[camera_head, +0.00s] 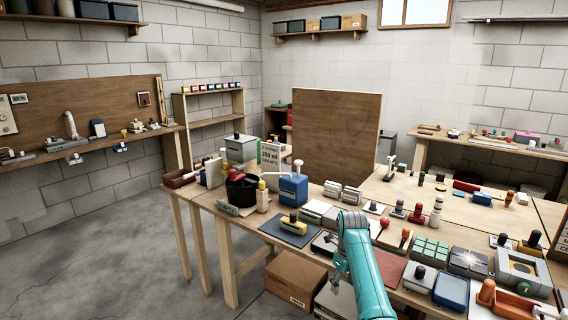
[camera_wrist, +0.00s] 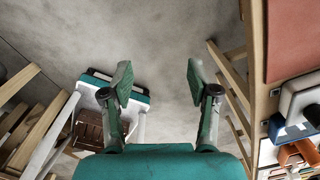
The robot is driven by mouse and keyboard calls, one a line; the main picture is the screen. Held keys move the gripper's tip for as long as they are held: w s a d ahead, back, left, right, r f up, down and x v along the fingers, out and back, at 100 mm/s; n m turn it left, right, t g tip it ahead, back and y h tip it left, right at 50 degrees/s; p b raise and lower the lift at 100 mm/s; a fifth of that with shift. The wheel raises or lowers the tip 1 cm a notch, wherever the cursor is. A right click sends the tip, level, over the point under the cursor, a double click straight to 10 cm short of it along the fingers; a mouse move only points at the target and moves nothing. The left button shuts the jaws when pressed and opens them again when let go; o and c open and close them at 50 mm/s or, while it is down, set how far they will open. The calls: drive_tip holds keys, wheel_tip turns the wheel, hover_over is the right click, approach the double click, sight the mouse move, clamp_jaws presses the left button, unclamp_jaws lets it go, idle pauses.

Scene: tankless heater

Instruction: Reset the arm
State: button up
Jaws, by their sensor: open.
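My gripper (camera_wrist: 157,82) is open in the wrist view, its two green fingers spread wide apart. Nothing is between them; bare grey floor (camera_wrist: 165,35) shows behind. In the head view my teal arm (camera_head: 362,265) rises at the bottom, right of centre, in front of the near edge of the cluttered bench. The gripper itself does not show in the head view.
The wooden bench (camera_head: 205,201) carries many small items, including a blue container (camera_head: 293,189) and a black pot (camera_head: 241,189). A cardboard box (camera_head: 294,279) stands beneath it. A brown panel (camera_head: 334,138) rises behind. Open floor (camera_head: 110,250) lies to the left.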

drive_tip(key=s+f+n+t, duration=0.25)
drive_tip(key=s+f, duration=0.25)
drive_tip(key=f, duration=0.6)
drive_tip(key=s+f+n+t, duration=0.1)
drive_tip(key=s+f+n, duration=0.4)
drive_tip(key=f, duration=0.6)
drive_tip(key=s+f+n+t, duration=0.25)
drive_tip(key=s+f, duration=0.25)
drive_tip(key=s, duration=0.6)
drive_tip(key=s+f+n+t, duration=0.1)
drive_tip(key=s+f+n, duration=0.3)
drive_tip(key=s, duration=0.6)
drive_tip(key=s+r+n+t, duration=0.2)
drive_tip(key=s+r+n, duration=0.2)
drive_tip(key=s, duration=0.7)
drive_tip(key=s+r+n+t, duration=0.2)
drive_tip(key=s+r+n, duration=0.25)
drive_tip(key=s, duration=0.55)
drive_tip(key=s+r+n+t, duration=0.1)
drive_tip(key=s+r+n, duration=0.1)
drive_tip(key=s+r, duration=0.2)
drive_tip(key=s+r+n+t, duration=0.1)
drive_tip(key=s+r+n, duration=0.2)
drive_tip(key=r, duration=0.8)
drive_tip(key=s+r+n+t, duration=0.1)
drive_tip(key=s+r+n, duration=0.1)
drive_tip(key=s+r, duration=0.5)
drive_tip(key=shift+s+r, duration=0.25)
drive_tip(key=shift+r, duration=0.5)
